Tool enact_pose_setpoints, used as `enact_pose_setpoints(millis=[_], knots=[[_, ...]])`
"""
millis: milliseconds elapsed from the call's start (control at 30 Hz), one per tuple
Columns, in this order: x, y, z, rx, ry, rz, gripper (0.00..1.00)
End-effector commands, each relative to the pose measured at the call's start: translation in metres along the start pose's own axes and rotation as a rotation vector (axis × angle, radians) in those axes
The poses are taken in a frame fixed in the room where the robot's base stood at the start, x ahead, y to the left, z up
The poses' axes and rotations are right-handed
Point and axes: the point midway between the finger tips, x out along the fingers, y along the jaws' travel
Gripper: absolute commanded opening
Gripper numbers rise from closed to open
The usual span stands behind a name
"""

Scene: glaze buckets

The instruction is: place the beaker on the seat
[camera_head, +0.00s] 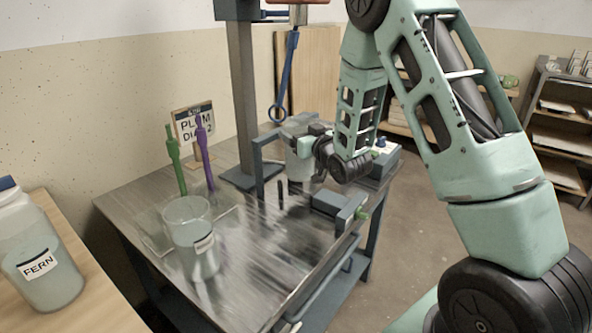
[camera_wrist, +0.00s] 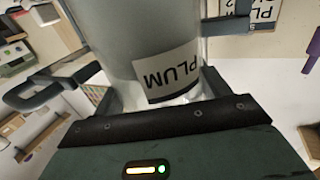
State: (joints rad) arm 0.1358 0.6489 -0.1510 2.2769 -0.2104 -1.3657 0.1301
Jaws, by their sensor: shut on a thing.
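My gripper (camera_head: 307,143) is shut on a clear beaker, which shows below and between its fingers in the head view (camera_head: 299,168). In the wrist view the beaker (camera_wrist: 150,30) fills the upper middle and bears a white PLUM label, seen upside down. The beaker is beside the dark upright stand, over the far part of the metal bench. I cannot tell whether its base touches anything. No seat is plainly distinguishable; a dark foot plate (camera_head: 238,179) lies at the base of the column, and a dark bracket (camera_head: 256,165) stands near the beaker.
A second labelled beaker (camera_head: 193,245) stands on the near part of the bench (camera_head: 255,270). Green (camera_head: 175,160) and purple (camera_head: 203,150) tools stand before a PLUM card (camera_head: 194,122). A blue hooked rod (camera_head: 285,80) hangs above. A FERN jar (camera_head: 40,265) is left.

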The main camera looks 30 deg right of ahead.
Motion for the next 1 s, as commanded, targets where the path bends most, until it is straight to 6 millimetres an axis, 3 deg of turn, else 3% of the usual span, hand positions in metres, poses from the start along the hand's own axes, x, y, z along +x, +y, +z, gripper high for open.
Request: enact_pose_setpoints(millis=[567,1000], knots=[[0.002,-0.003,0.063,0.000,0.010,-0.008,0.04],[0.002,-0.003,0.070,0.000,0.013,-0.006,0.04]])
